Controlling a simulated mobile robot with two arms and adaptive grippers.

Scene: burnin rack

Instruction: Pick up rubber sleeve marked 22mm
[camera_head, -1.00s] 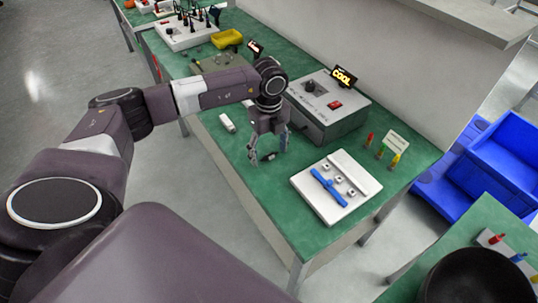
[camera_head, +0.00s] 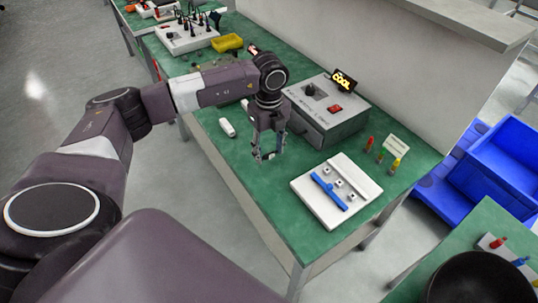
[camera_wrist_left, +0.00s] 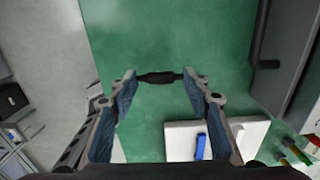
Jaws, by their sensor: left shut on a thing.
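A small dark sleeve (camera_wrist_left: 160,78) lies crosswise between the two fingertips of my left gripper (camera_wrist_left: 161,80) in the left wrist view. The fingertips press on its two ends, and its middle is thicker. No 22mm marking is readable. In the head view my left gripper (camera_head: 267,156) hangs over the green bench top, left of the white fixture tray, and the sleeve is barely visible there. My right gripper is not in view.
The white tray (camera_head: 360,207) with a blue bar stands right of the gripper. A grey box (camera_head: 325,123) with a lit COOL display stands behind. A small white piece (camera_head: 226,127) lies to the left. Blue bins (camera_head: 505,150) stand at the right.

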